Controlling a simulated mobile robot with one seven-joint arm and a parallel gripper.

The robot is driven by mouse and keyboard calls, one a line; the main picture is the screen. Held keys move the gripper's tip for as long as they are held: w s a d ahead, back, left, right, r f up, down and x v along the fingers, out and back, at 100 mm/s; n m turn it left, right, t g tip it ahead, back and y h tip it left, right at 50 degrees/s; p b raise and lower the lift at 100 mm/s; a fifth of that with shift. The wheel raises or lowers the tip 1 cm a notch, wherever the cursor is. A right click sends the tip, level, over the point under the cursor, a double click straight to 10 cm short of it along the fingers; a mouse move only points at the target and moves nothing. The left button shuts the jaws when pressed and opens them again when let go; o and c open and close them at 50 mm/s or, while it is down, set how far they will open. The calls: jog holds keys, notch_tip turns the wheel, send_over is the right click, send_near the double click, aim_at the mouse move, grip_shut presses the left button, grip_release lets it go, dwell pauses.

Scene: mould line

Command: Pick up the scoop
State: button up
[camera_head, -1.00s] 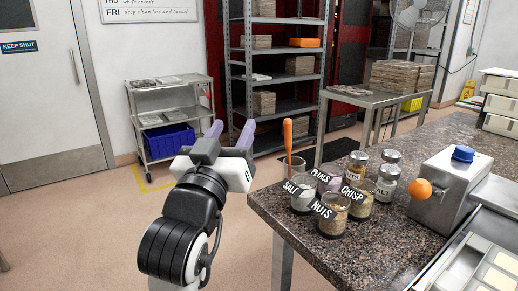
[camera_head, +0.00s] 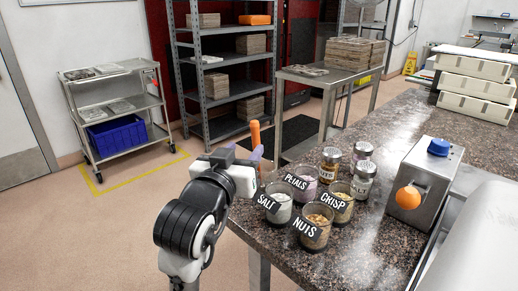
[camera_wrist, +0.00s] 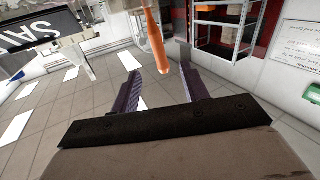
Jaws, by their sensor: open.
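The scoop shows as an upright orange handle (camera_head: 255,133) at the counter's left edge in the head view; its lower part is hidden behind my gripper. My gripper (camera_head: 245,156) is open, just left of the handle and close to it. The fingers hold nothing.
Labelled glasses stand close by on the speckled counter (camera_head: 385,140): salt (camera_head: 279,212), petals (camera_head: 302,195), nuts (camera_head: 312,240) and crisp (camera_head: 341,210). Lidded jars (camera_head: 330,163) stand behind them. A metal box with an orange knob (camera_head: 408,198) is to the right.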

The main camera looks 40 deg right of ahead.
aim_at(254, 137)
jog(key=shift+w+d+r+p, duration=0.3)
jog(key=shift+d+p, duration=0.25)
jog(key=shift+p, duration=1.55)
jog(key=shift+w+d+p, duration=0.1)
jog(key=shift+p, duration=0.45)
jog(key=shift+d+f+p, duration=0.1)
jog(key=shift+d+p, duration=0.1)
jog(key=shift+p, duration=0.85)
jog(key=shift+w+d+f, duration=0.15)
jog(key=shift+d, duration=0.1)
jog(key=x, duration=0.2)
jog(key=shift+w+d+f, duration=0.15)
jog(key=shift+w+d, duration=0.05)
jog(key=shift+w+d+p, duration=0.15)
jog(key=shift+d+p, duration=0.15)
jog(key=shift+p, duration=0.2)
jog(key=p+x, duration=0.1)
jog(key=x, duration=0.3)
jog(key=shift+w+d, duration=0.1)
jog(key=shift+w, duration=0.05)
jog(key=shift+c, duration=0.2)
